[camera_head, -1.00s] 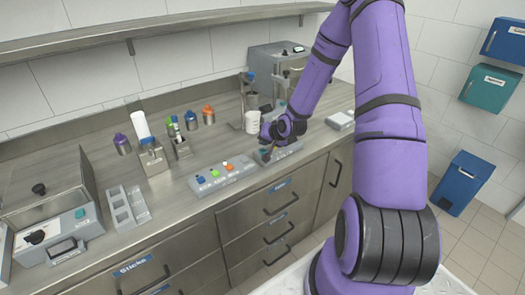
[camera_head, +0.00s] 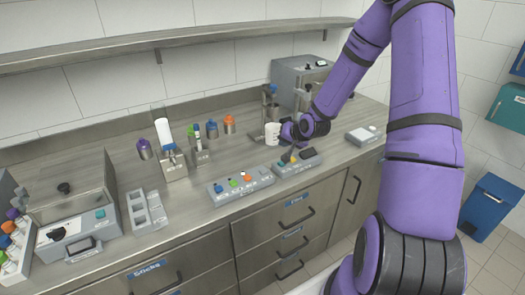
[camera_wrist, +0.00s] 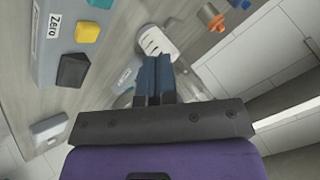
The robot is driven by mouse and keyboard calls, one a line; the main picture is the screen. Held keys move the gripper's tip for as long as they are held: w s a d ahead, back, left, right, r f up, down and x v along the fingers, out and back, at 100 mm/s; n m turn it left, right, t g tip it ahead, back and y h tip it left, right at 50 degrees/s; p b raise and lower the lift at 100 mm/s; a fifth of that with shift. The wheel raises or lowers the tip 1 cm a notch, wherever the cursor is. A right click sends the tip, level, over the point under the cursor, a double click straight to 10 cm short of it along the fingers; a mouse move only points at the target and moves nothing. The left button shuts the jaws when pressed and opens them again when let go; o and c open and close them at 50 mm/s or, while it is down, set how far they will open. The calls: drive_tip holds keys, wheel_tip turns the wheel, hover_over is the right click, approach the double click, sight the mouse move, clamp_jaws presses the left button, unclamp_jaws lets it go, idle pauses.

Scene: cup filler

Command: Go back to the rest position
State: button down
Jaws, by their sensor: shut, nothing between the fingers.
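My gripper (camera_wrist: 154,80) is shut and empty in the wrist view, its two dark fingers together. In the head view my purple arm reaches down over the right part of the counter, and my gripper (camera_head: 290,152) hangs just above a grey box with yellow and dark buttons (camera_head: 298,162). In the wrist view the same box (camera_wrist: 60,45) shows a "Zero" label with yellow, teal and dark buttons, to the left of the fingers. A white cup (camera_head: 272,133) stands behind my gripper at a filler stand (camera_head: 271,108); the cup also shows beyond the fingertips in the wrist view (camera_wrist: 157,43).
A panel with coloured buttons (camera_head: 241,186) lies left of the gripper. Several capped bottles, including an orange one (camera_head: 229,124), stand near the wall. A large grey machine (camera_head: 298,80) is behind my arm. A shelf (camera_head: 180,45) runs above. A small grey device (camera_head: 362,136) lies right.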

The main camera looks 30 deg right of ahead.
drive_tip(key=s+a+r+n+g+h, duration=0.1)
drive_tip(key=s+a+r+n, duration=0.2)
drive_tip(key=r, duration=0.4)
drive_tip(key=s+a+r+g+h, duration=0.1)
drive_tip(key=s+a+r, duration=0.2)
drive_tip(key=s+r, duration=0.35)
drive_tip(key=s+a+r+n+g+h, duration=0.1)
drive_tip(key=s+a+r+n, duration=0.15)
drive_tip(key=r, duration=0.65)
drive_tip(key=s+a+r, duration=0.2)
drive_tip(key=s+r, duration=0.1)
drive_tip(key=s, duration=0.4)
drive_tip(key=s+a+r+n+y, duration=0.1)
drive_tip(key=s+a+r, duration=0.2)
drive_tip(key=s, duration=0.4)
drive_tip(key=s+a+r, duration=0.2)
drive_tip(key=s+r, duration=0.1)
drive_tip(key=s, duration=0.4)
drive_tip(key=shift+s+a+r+n+g+y, duration=0.15)
drive_tip(key=shift+s+r+n+g+y, duration=0.15)
drive_tip(key=shift+n+g+y, duration=0.1)
